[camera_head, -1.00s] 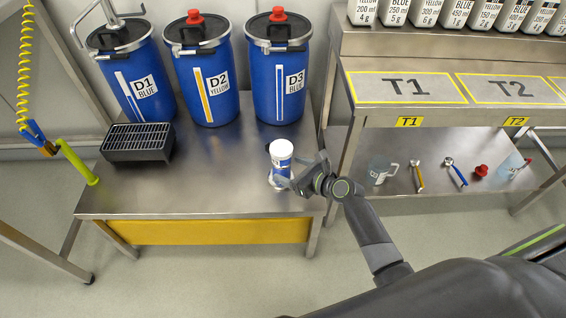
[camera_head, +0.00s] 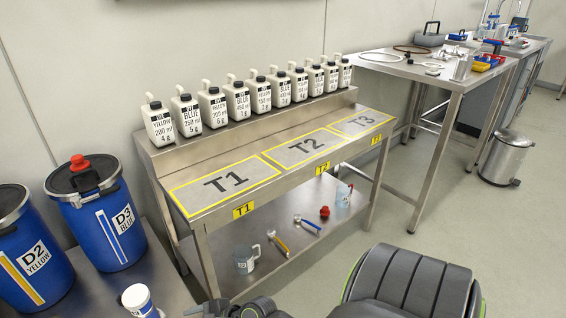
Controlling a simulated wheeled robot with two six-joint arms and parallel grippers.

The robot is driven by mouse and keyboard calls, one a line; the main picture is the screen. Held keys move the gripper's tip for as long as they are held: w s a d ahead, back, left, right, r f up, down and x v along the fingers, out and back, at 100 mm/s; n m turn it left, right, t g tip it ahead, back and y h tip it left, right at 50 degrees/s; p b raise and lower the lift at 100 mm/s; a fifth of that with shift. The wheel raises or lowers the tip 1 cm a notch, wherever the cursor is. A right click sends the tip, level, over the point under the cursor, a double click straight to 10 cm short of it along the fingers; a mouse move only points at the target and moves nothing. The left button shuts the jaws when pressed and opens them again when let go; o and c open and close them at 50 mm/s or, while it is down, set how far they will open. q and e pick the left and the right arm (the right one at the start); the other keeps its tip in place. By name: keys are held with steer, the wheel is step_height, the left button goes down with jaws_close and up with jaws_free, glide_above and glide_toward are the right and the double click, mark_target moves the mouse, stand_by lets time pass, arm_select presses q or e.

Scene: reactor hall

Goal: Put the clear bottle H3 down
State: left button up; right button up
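A small bottle (camera_head: 138,298) with a white top and blue below stands on the steel drum table at the bottom left. Its lower part is cut off by the picture edge and I cannot read a label H3 on it. A gap shows between the bottle and the visible gripper parts, but I cannot tell if the fingers are open or shut.
Blue drums D2 (camera_head: 36,262) and D3 (camera_head: 108,228) stand behind the bottle. The workbench (camera_head: 160,165) has clear T1, T2 and T3 fields and a row of white jugs. Its lower shelf holds a beaker (camera_head: 247,260) and small tools. A side bench (camera_head: 440,75) stands farther right.

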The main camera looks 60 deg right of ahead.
steer(key=s+d+f+n+g+h, duration=0.2)
steer(key=s+n+g, duration=0.1)
steer(key=s+n, duration=0.8)
steer(key=s+d+f+n+g+h, duration=0.2)
steer(key=s+f+n+g+h, duration=0.1)
steer(key=s+n, duration=0.8)
steer(key=shift+s+d+g, duration=0.15)
steer(key=shift+s+g, duration=0.45)
steer(key=shift+s, duration=0.3)
arm_select(q)
steer(key=shift+f+p, duration=0.1)
steer(key=shift+p, duration=0.4)
arm_select(e)
steer(key=shift+d+f, duration=0.1)
steer(key=shift+f, duration=0.1)
